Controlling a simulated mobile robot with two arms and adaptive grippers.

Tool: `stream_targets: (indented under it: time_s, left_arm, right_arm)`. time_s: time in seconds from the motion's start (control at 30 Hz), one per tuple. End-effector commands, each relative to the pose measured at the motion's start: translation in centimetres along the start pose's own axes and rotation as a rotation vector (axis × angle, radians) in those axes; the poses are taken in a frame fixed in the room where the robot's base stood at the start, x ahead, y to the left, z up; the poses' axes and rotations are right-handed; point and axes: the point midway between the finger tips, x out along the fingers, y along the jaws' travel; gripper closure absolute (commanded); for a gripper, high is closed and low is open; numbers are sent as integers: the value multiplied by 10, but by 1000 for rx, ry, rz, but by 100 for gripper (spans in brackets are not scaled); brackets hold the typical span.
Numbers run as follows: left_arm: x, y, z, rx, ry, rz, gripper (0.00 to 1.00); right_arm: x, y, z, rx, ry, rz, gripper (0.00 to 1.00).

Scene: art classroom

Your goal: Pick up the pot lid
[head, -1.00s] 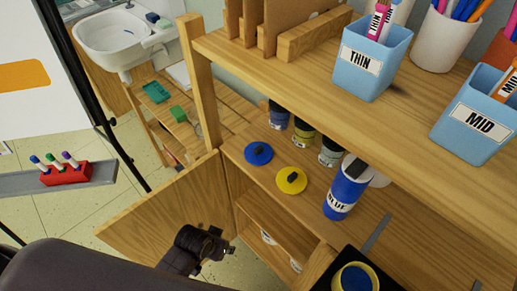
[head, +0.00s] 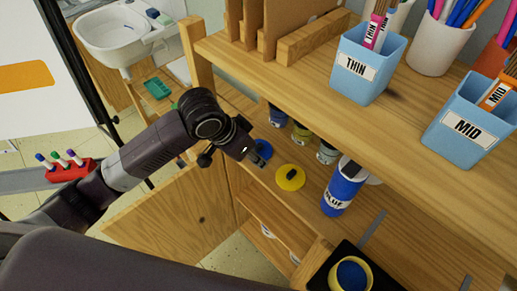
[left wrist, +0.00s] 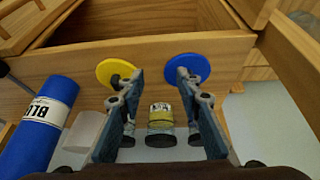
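Two round pot lids with dark knobs lie on the middle shelf: a blue lid (head: 264,147) and a yellow lid (head: 290,178). My left gripper (head: 262,158) is over the shelf at the blue lid and partly covers it in the head view. In the left wrist view, the left gripper (left wrist: 161,72) is open with nothing between its fingers. The yellow lid (left wrist: 119,72) is beyond the left finger and the blue lid (left wrist: 187,68) beyond the right finger. I cannot tell whether the gripper touches a lid. My right gripper is not in view.
Several paint jars (head: 302,134) stand behind the lids. A blue bottle (head: 343,190) stands to their right. A yellow pot with blue inside (head: 366,266) sits in a black tray. The upper shelf (head: 300,80) overhangs; an open cabinet door (head: 175,220) is below my arm.

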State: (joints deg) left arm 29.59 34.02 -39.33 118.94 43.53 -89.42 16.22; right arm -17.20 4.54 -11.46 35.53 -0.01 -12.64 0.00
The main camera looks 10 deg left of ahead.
Motion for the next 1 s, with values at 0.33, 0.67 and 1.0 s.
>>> stream_targets:
  time_s: [0.33,0.67,1.0]
  left_arm:
    - [-27,-49,-22,-31,-52,-48,68]
    - [7,-48,-23,-33,-56,-46,68]
    - [48,-46,-23,-31,-53,-48,68]
  right_arm:
    - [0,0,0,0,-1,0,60]
    - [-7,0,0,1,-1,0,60]
    - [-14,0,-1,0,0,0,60]
